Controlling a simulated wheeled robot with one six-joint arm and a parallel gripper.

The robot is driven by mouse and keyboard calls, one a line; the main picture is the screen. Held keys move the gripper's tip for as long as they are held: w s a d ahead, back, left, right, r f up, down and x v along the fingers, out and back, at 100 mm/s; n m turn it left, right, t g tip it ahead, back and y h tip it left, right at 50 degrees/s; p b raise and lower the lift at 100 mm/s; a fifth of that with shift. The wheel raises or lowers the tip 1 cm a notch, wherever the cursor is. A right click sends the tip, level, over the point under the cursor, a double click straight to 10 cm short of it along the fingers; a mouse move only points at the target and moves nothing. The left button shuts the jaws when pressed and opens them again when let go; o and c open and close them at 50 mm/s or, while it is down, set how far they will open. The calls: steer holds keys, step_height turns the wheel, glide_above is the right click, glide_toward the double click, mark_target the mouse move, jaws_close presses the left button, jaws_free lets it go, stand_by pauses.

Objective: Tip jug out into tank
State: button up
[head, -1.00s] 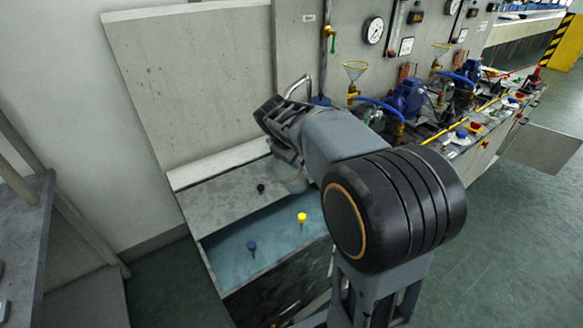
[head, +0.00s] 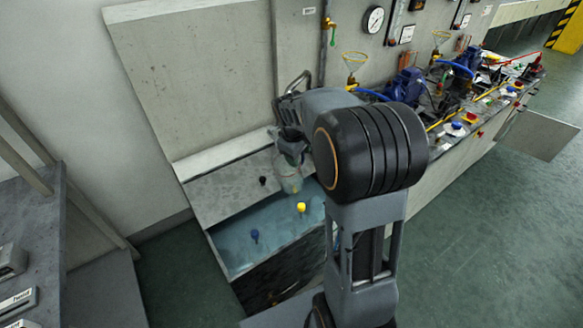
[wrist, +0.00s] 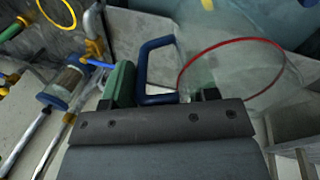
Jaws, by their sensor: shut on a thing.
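The jug (head: 289,178) is clear, and in the wrist view it shows a red rim (wrist: 232,42) and a dark blue handle (wrist: 143,72). My gripper (wrist: 158,94) is shut on the jug by its handle; in the head view my gripper (head: 291,147) is partly hidden by my arm. The jug hangs over the tank's back edge, beside the open water. The tank (head: 234,282) has blue water (head: 232,245) under its open front part. I cannot tell how far the jug is tilted or what is in it.
A yellow-topped piece (head: 301,207) and a blue-topped piece (head: 254,235) stand in the tank water. A grey cover (head: 225,192) with a black knob (head: 263,181) lies behind. A pump bench (head: 440,130) is at right, a grey shelf (head: 35,240) at left.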

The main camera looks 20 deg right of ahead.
steer(key=shift+w+d+p+v, duration=0.1)
steer(key=shift+d+p+v, duration=0.05)
steer(key=shift+p+v, duration=0.55)
steer(key=shift+w+d+p+v, duration=0.15)
steer(key=shift+p+v, duration=0.35)
steer(key=shift+v, duration=0.35)
steer(key=shift+w+d+p+v, duration=0.1)
steer(key=shift+d+p+v, duration=0.1)
steer(key=shift+p+v, duration=0.5)
steer(key=shift+s+r, duration=0.1)
steer(key=shift+r, duration=0.05)
